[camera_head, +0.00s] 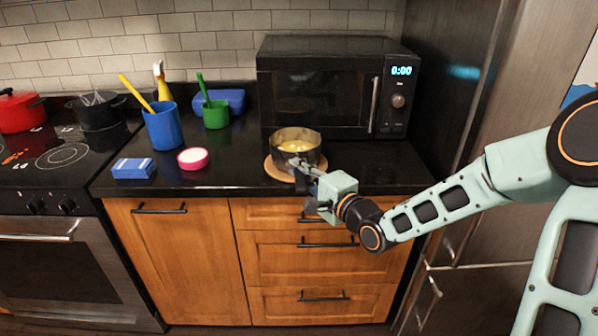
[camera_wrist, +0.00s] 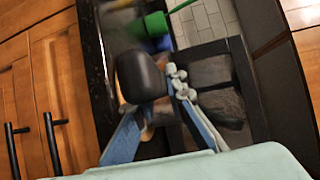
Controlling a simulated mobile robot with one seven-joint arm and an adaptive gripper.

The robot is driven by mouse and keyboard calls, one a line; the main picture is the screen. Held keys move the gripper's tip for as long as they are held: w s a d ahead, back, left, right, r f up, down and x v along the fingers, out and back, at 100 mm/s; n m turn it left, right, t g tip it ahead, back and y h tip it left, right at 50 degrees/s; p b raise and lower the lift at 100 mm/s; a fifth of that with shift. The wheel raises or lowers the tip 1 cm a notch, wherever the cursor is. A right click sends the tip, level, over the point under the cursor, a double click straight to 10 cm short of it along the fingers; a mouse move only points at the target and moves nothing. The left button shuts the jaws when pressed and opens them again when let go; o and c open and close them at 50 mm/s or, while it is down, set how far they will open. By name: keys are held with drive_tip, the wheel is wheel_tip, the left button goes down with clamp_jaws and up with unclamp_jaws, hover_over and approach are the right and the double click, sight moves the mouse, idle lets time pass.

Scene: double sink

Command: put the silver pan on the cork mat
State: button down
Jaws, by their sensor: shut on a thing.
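The silver pan (camera_head: 295,152), a round metal pan with yellowish contents, is over the round cork mat (camera_head: 273,171) in front of the microwave. The mat's front and left edge show below the pan. I cannot tell whether the pan rests on it or hangs just above. My gripper (camera_head: 301,166) reaches in from the right and is shut on the pan at its near side. In the wrist view my gripper (camera_wrist: 160,103) has its fingers beside a dark rounded shape, likely part of the pan. The exact grip is partly hidden.
A black microwave (camera_head: 325,88) stands behind. To the left are a green cup (camera_head: 215,116), a blue cup (camera_head: 162,130), a pink-rimmed round item (camera_head: 193,159) and a blue box (camera_head: 133,169). Counter right of the mat is clear.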

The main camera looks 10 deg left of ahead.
drive_tip(key=c, duration=2.3)
unclamp_jaws()
drive_tip(key=shift+f, duration=0.15)
drive_tip(key=shift+c, duration=0.2)
drive_tip(key=o, duration=0.4)
drive_tip(key=shift+d+r, duration=0.1)
drive_tip(key=shift+r, duration=0.15)
drive_tip(key=p+v, duration=0.1)
drive_tip(key=v, duration=1.1)
drive_tip(key=shift+f+p, duration=0.1)
drive_tip(key=shift+p, duration=0.2)
